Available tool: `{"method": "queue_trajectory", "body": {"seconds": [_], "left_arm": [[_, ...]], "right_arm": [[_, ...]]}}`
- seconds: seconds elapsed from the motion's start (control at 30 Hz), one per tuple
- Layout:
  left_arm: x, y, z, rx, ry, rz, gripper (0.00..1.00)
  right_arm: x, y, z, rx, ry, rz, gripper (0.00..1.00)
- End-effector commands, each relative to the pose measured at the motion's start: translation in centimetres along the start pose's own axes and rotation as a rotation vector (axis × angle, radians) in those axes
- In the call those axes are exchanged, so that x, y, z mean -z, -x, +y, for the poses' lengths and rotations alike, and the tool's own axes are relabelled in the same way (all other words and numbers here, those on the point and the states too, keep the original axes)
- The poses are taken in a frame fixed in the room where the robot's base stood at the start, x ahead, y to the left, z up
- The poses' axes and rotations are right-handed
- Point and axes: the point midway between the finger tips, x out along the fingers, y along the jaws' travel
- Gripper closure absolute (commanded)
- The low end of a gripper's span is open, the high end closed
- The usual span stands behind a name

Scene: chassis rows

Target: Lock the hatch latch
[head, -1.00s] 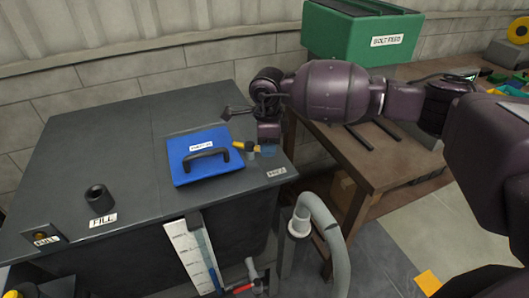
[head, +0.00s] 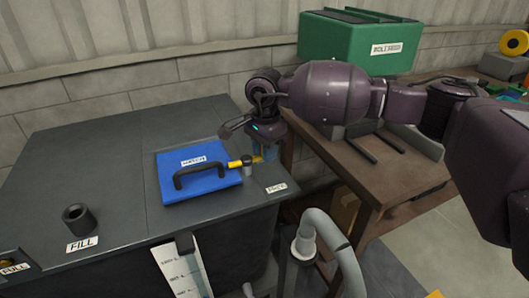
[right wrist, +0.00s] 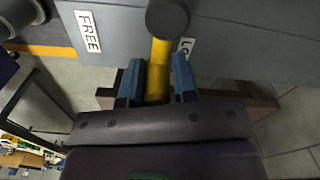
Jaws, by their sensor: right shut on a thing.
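The blue hatch (head: 215,184) lies shut on the dark tank top, its black handle (head: 200,172) across it. The latch is at the hatch's right edge: a grey round pivot (head: 247,170) with a yellow lever (right wrist: 159,68). My right gripper (head: 264,155) is at the lever's outer end; in the right wrist view its blue fingers (right wrist: 156,82) are shut on the lever from both sides. The dark pivot cap (right wrist: 168,18) lies beyond the fingertips. A FREE label (right wrist: 88,32) is left of the lever; a label starting LO (right wrist: 186,47) is partly hidden at its right. My left gripper is out of view.
A black FILL pipe (head: 77,217) stands on the tank's left. A grey hose (head: 325,235) bends up at its front right. A brown bench (head: 390,180) and a green bin (head: 355,45) stand to the right and behind. The tank top's back left is clear.

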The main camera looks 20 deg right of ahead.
Motion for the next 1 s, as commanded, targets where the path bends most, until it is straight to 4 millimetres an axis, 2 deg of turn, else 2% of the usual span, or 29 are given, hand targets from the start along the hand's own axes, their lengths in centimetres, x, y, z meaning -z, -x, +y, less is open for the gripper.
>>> {"method": "queue_trajectory", "body": {"seconds": [0.47,0.5,0.6,0.63,0.87,1.0], "left_arm": [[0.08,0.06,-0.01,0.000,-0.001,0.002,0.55],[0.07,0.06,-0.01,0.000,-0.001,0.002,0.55],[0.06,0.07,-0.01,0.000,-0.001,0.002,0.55],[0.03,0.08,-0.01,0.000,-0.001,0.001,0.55],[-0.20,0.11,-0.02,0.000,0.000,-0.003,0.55],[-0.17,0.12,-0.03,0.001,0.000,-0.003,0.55]], "right_arm": [[-0.27,-0.26,0.17,-0.010,0.023,-0.004,0.97],[-0.27,-0.26,0.17,-0.010,0.022,-0.004,0.70],[-0.22,-0.22,0.13,-0.009,0.021,-0.003,0.55],[-0.19,-0.20,0.11,-0.008,0.020,-0.003,0.52],[-0.06,-0.08,0.03,-0.004,0.016,-0.001,0.52],[-0.02,0.63,-0.01,-0.002,0.015,0.000,0.52]]}}
